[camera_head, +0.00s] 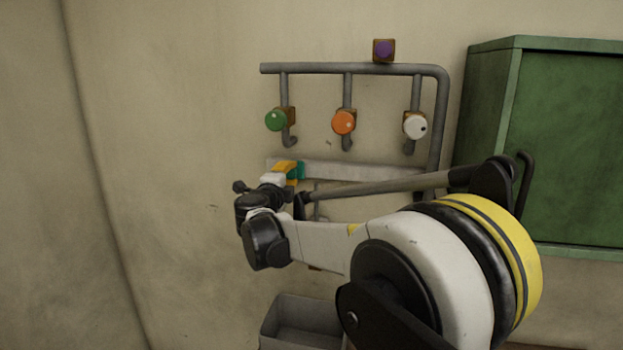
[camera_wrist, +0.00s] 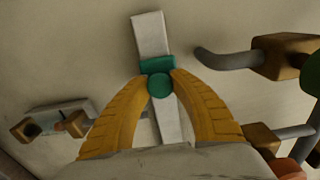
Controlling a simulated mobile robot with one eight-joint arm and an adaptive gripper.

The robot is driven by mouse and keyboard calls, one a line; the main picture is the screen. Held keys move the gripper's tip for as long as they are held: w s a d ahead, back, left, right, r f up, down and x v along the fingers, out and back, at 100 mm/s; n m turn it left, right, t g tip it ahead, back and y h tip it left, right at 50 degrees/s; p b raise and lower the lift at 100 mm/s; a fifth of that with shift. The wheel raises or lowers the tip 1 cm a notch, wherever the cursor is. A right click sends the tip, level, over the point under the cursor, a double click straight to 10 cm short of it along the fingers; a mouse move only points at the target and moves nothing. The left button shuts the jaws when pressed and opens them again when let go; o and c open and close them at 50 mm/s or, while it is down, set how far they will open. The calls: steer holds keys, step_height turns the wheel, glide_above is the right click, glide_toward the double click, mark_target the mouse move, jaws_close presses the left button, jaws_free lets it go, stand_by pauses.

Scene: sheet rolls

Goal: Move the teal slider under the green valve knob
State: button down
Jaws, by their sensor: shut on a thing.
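The teal slider (camera_head: 300,170) sits on a pale horizontal rail (camera_head: 365,171) on the wall, near the rail's left end. The green valve knob (camera_head: 276,120) is above it and slightly to the left. My gripper (camera_head: 289,168) has its yellow fingers at the slider. In the wrist view, my gripper (camera_wrist: 160,84) is shut on the round teal grip of the slider (camera_wrist: 158,86), with the rail (camera_wrist: 149,36) running past behind it. The green knob (camera_wrist: 312,75) is cut off at the right edge there. My arm hides part of the rail's underside in the head view.
An orange knob (camera_head: 344,123) and a white knob (camera_head: 415,125) hang on the grey pipes to the right. A purple button (camera_head: 384,50) is above. A green cabinet (camera_head: 568,145) stands at right, and a grey bin (camera_head: 283,322) is below. Wall at left is clear.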

steer(key=shift+w+a, duration=0.2)
steer(key=shift+a, duration=0.45)
steer(key=c, duration=1.1)
jaws_free()
steer(key=shift+o, duration=0.2)
steer(key=v, duration=1.2)
steer(key=shift+d+r, duration=0.1)
